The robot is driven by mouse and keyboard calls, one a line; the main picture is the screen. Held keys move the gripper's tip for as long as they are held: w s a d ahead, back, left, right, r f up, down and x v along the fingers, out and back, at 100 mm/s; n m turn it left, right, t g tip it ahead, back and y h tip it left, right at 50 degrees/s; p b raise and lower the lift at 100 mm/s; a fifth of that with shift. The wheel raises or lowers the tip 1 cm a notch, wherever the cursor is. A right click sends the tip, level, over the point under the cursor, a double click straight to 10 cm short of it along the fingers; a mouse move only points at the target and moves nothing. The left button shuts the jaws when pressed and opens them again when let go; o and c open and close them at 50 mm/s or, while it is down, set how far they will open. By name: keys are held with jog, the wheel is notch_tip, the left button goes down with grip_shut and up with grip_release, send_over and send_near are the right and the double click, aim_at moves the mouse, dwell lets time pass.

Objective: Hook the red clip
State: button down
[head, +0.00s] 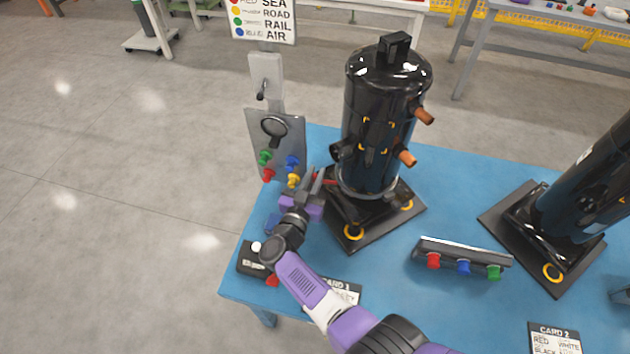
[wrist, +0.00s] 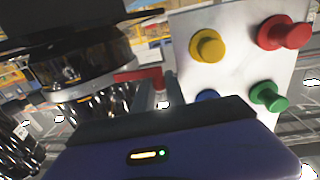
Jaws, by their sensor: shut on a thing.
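My gripper (head: 316,186) is at the left side of the near black compressor (head: 380,105), low down by a pale ring around its base. It is shut on the red clip (head: 329,182). The red clip (wrist: 140,76) also shows in the wrist view at the fingertips, reaching left toward the compressor's dark body (wrist: 85,65). I cannot tell whether the clip touches the ring. The body of my gripper hides part of the fingers in the wrist view.
A grey panel (head: 290,133) with green, blue, red and yellow knobs stands just left of my gripper. A black rail (head: 462,252) with coloured knobs lies on the blue table (head: 400,290). Another compressor (head: 595,180) stands at right. A small black box (head: 250,262) is near the left edge.

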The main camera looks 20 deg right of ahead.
jog(key=shift+w+d+m+g+h, duration=0.1)
jog(key=shift+w+m+g+h, duration=0.05)
jog(key=shift+m+g+h, duration=0.2)
jog(key=c, duration=1.4)
grip_release()
jog(key=shift+o, duration=0.2)
jog(key=shift+r, duration=0.1)
